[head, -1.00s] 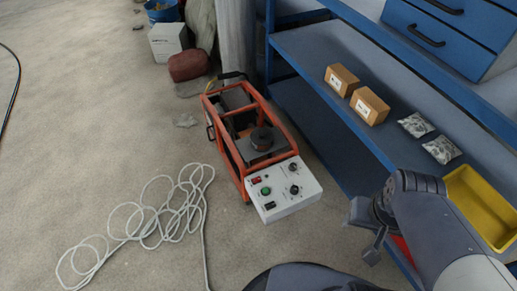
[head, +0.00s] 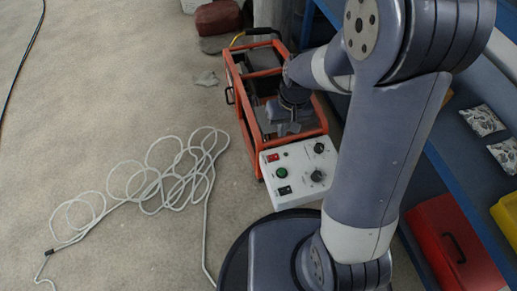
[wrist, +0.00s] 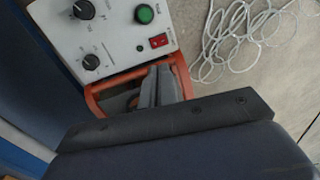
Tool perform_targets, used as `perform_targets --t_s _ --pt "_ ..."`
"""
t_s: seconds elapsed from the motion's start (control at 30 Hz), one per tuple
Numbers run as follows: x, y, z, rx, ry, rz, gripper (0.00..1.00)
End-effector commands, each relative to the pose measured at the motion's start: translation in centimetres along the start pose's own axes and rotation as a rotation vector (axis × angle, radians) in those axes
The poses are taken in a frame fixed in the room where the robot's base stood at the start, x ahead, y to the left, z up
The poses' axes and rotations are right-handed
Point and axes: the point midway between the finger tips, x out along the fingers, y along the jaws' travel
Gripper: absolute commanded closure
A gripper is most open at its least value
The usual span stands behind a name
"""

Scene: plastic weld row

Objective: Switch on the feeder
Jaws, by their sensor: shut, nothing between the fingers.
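The feeder is an orange-framed machine (head: 239,103) on the floor, with a white sloped control panel (head: 300,158) at its near end. The panel has a red rocker switch (head: 272,157), a green round button (head: 282,173), two black knobs and a black fitting. In the wrist view the red switch (wrist: 158,41) and green button (wrist: 144,14) show clearly. My gripper (head: 283,130) is shut and empty, above the frame just behind the panel. In the wrist view its fingers (wrist: 160,76) lie beside the panel edge near the red switch, apart from it in the picture.
A loose white cable (head: 150,185) lies coiled on the floor left of the feeder. A blue shelf (head: 452,172) stands to the right, with silvery packets (head: 482,120), a yellow bin (head: 508,216) and a red case (head: 440,225).

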Motion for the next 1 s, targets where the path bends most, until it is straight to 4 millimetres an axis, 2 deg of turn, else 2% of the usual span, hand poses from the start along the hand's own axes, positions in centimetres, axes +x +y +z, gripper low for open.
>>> perform_targets --t_s 0.03,0.1,0.57,0.77,1.0 --pt "0.9 -0.1 -0.3 -0.005 -0.004 -0.003 1.0" --pt "1.2 -0.2 -0.6 -0.009 -0.007 -0.005 1.0" --pt "1.7 -0.2 -0.7 -0.011 -0.008 -0.006 1.0" --pt "4.5 -0.2 -0.6 -0.011 -0.011 -0.006 1.0" --pt "9.9 -0.2 -0.6 -0.011 -0.012 -0.006 1.0"
